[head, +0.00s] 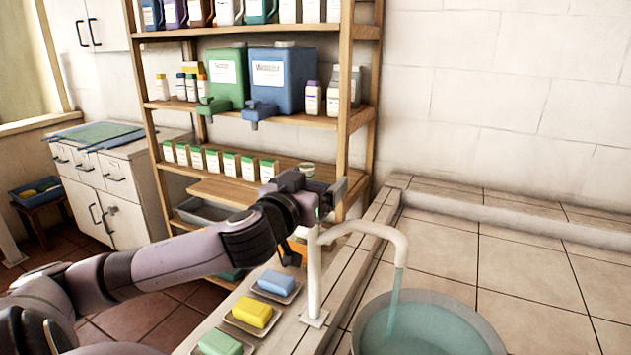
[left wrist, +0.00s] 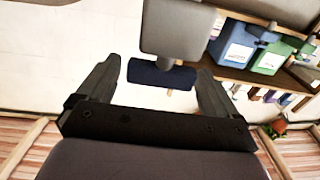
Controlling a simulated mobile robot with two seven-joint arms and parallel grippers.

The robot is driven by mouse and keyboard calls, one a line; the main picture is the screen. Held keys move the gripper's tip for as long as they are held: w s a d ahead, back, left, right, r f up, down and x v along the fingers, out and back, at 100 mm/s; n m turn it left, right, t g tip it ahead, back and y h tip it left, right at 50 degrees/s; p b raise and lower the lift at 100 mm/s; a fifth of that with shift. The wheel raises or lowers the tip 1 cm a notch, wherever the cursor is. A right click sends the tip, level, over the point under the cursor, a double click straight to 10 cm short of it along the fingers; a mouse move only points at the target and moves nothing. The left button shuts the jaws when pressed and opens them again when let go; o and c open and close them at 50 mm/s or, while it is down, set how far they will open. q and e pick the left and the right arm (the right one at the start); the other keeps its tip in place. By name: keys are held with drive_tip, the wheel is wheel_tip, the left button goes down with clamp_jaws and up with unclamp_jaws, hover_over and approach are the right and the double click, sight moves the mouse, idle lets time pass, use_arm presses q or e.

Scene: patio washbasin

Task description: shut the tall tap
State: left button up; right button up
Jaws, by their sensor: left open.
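The tall tap (head: 314,275) is a white pipe standing on the ledge, with its spout curving right over a basin (head: 480,330). A stream of water (head: 396,292) runs from the spout into the basin. My left gripper (head: 332,192) is at the top of the tap and hides that part in the head view. In the left wrist view, a dark blue bar (left wrist: 160,76) on a grey piece (left wrist: 175,28) shows between the spread fingers; it looks like the tap's handle. The left gripper is open; I cannot tell whether a finger touches the bar. My right gripper is not in view.
Blue (head: 276,285), yellow (head: 252,312) and green (head: 219,342) soaps lie in dishes left of the tap. A wooden shelf (head: 240,122) with bottles and canisters stands behind. The tiled top (head: 540,270) right of the tap is mostly clear beyond the basin.

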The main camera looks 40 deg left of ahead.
use_arm(q)
drive_tip(key=shift+c, duration=0.3)
drive_tip(key=c, duration=0.9)
